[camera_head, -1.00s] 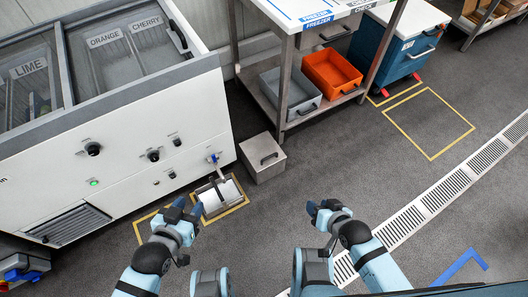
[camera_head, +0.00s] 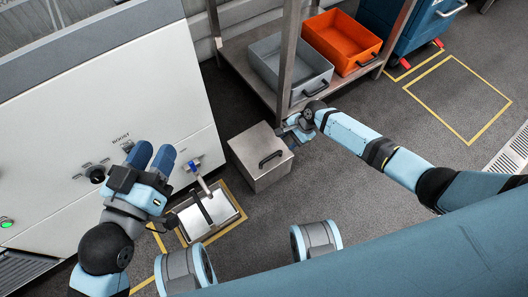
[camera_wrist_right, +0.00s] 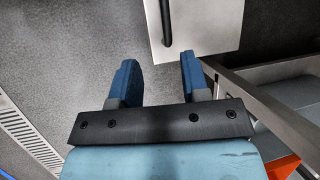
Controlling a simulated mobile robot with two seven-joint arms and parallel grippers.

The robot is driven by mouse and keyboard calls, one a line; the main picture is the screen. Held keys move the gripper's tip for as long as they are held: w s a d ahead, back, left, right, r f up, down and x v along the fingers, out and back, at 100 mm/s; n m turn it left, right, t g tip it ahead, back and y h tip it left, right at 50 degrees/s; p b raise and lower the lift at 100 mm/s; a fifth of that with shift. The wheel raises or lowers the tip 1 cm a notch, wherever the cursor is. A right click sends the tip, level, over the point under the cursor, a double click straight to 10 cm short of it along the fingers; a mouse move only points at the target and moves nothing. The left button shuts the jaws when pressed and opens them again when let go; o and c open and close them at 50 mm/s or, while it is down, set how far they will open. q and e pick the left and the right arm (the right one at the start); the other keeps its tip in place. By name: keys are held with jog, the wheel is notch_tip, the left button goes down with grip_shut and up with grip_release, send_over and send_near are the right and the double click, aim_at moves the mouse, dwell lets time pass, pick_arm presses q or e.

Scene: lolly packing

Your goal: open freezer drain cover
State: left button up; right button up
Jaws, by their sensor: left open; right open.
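The white freezer front (camera_head: 60,130) fills the left of the head view. A blue-handled valve (camera_head: 193,164) with a pipe sits low on its right side. Below it is a shallow metal floor tray (camera_head: 214,212) inside yellow tape; I cannot tell whether it has a separate cover. My left gripper (camera_head: 151,152) is open and empty in front of the panel, left of the valve. My right gripper (camera_head: 287,128) is open and empty beside a steel box. The right wrist view shows its two spread blue fingers (camera_wrist_right: 158,70). Part of the tray is hidden by my left arm.
The steel box (camera_head: 246,150) with a black handle (camera_head: 271,159) stands on the floor right of the valve; it also shows in the right wrist view (camera_wrist_right: 215,25). A steel table's lower shelf holds a grey bin (camera_head: 275,60) and an orange bin (camera_head: 335,38).

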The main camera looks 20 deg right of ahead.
jog(key=w, duration=0.1)
jog(key=b, duration=0.4)
send_near(271, 157)
jog(key=f, duration=0.2)
jog(key=shift+m, duration=0.3)
jog(key=b+x, duration=0.1)
jog(key=x, duration=0.1)
jog(key=b+x, duration=0.2)
jog(key=x, duration=0.1)
jog(key=shift+w+a+f, duration=0.15)
jog(key=shift+a, duration=0.3)
pick_arm(q)
jog(key=shift+w+a+f+m+t+h+b, duration=0.2)
jog(key=shift+w+a+f+m+b, duration=0.15)
jog(key=shift+w+f+m, duration=0.5)
jog(key=shift+w+a+f+m+t+h+b, duration=0.15)
jog(key=shift+w+a+f+m, duration=0.3)
jog(key=shift+f+m, duration=0.55)
pick_arm(e)
jog(key=shift+a+f, duration=0.35)
jog(key=shift+f, duration=0.25)
pick_arm(q)
jog(key=shift+w+d+r, duration=0.1)
jog(key=shift+r, duration=0.05)
pick_arm(e)
grip_shut()
